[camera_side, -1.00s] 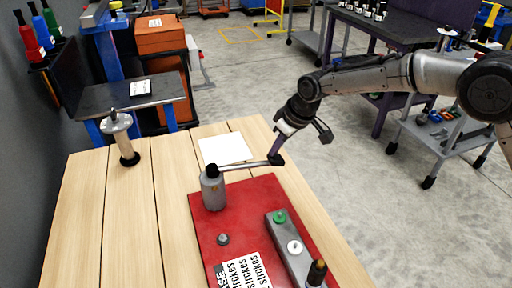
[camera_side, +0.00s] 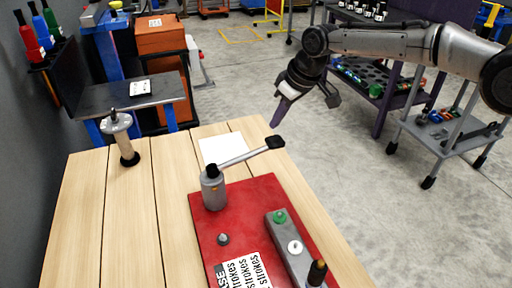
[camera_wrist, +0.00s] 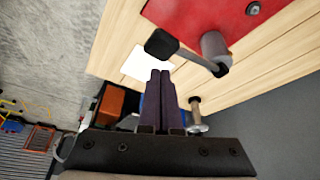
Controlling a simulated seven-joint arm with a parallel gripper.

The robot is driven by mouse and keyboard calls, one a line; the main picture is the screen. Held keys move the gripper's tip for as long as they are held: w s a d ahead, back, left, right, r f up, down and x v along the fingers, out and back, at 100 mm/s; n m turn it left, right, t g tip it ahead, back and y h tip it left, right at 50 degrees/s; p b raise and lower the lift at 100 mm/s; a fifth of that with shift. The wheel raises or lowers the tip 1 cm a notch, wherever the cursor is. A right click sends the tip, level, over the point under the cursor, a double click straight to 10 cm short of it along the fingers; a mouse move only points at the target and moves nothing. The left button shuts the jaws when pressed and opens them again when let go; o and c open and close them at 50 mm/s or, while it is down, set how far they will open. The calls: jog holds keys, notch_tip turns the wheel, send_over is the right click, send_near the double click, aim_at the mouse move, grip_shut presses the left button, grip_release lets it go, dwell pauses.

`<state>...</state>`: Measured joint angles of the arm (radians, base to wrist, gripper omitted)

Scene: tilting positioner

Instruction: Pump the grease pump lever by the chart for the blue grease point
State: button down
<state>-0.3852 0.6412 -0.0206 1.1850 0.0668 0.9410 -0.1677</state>
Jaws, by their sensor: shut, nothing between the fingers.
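The grease pump (camera_side: 213,188) is a grey cylinder on a red plate (camera_side: 205,235). Its lever (camera_side: 240,158) slants up to the right, ending in a black grip (camera_side: 275,142); the grip also shows in the wrist view (camera_wrist: 161,44). The chart (camera_side: 244,271) is a white label with "strokes" lines, partly cut off by the frame edge. A grey block (camera_side: 283,248) carries a green point (camera_side: 280,216), a white point (camera_side: 295,247) and a dark-tipped fitting (camera_side: 317,271). I see no blue point. My gripper (camera_side: 275,122) is shut and empty, above the grip and apart from it.
A blank white sheet (camera_side: 224,149) lies behind the pump. A small grey knob (camera_side: 223,239) sits on the red plate. A spool-like tool (camera_side: 120,138) stands at the back left of the wooden table (camera_side: 95,220). Red, blue and green bottles (camera_side: 36,35) are on a wall rack.

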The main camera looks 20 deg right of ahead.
jog(key=shift+r, duration=2.55)
jog(key=s+d+r+m+t, duration=0.15)
jog(key=s+d+r, duration=0.35)
jog(key=d+r, duration=0.6)
jog(key=s+d+r+m+t, duration=0.1)
jog(key=s+d+r, duration=0.15)
jog(key=s, duration=0.35)
jog(key=s+d+r+m, duration=0.1)
jog(key=s+d+r, duration=0.1)
jog(key=s+d, duration=0.35)
jog(key=s+d+f+m+h, duration=0.1)
jog(key=s+d+f, duration=0.15)
jog(key=s, duration=0.55)
jog(key=s+d+f+h, duration=0.1)
jog(key=s+f, duration=0.2)
jog(key=s, duration=0.5)
jog(key=s+d+f+m, duration=0.1)
jog(key=s+f, duration=0.6)
jog(key=f, duration=0.4)
jog(key=shift+s+d+f+g, duration=0.35)
jog(key=shift+f+g, duration=0.05)
jog(key=shift+g, duration=0.05)
jog(key=shift+m, duration=0.25)
